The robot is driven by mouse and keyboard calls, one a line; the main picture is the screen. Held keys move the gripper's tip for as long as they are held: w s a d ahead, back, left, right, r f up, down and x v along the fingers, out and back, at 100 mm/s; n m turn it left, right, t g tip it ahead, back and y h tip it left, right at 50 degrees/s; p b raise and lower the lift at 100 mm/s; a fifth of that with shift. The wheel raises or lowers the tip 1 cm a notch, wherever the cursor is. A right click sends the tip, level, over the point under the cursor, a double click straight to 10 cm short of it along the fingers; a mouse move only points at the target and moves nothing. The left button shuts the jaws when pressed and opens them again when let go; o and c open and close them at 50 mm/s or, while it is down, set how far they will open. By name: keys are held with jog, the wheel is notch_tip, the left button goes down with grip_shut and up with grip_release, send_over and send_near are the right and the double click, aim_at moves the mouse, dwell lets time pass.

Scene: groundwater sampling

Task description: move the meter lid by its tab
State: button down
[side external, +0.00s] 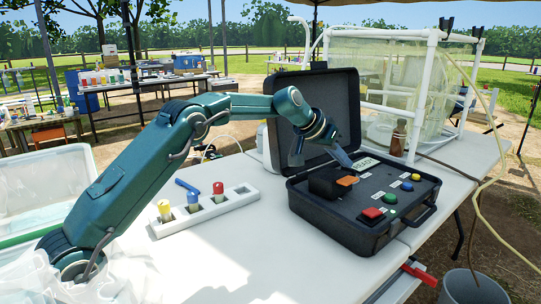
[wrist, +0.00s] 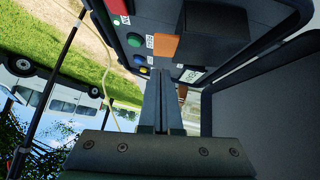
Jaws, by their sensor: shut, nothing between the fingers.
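An open black meter case (side external: 365,236) stands on the white table. In it sits a raised black block, which looks like the meter lid (side external: 325,184), with an orange tab (side external: 347,181) at its right edge. The wrist view also shows the lid (wrist: 215,38) and the orange tab (wrist: 165,46) at the top. My gripper (side external: 347,163) is shut and empty, above the back part of the case panel, behind the tab. In the wrist view its fingers (wrist: 161,75) lie together, pointing towards the panel just below the tab. I see no clear contact with the tab.
The case's large raised cover (side external: 335,95) stands behind my gripper. Red, green, blue and yellow buttons (side external: 408,186) are on the panel. A brown bottle (side external: 398,138) and a white-pipe frame (side external: 432,40) stand behind. A white rack (side external: 235,197) with capped vials is at left.

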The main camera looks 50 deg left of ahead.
aim_at(347, 183)
jog(key=shift+d+f, duration=0.15)
jog(key=shift+f, duration=0.55)
jog(key=shift+d+f, duration=0.1)
jog(key=shift+f, duration=0.6)
jog(key=shift+d+f, duration=0.8)
jog(key=shift+f, duration=0.15)
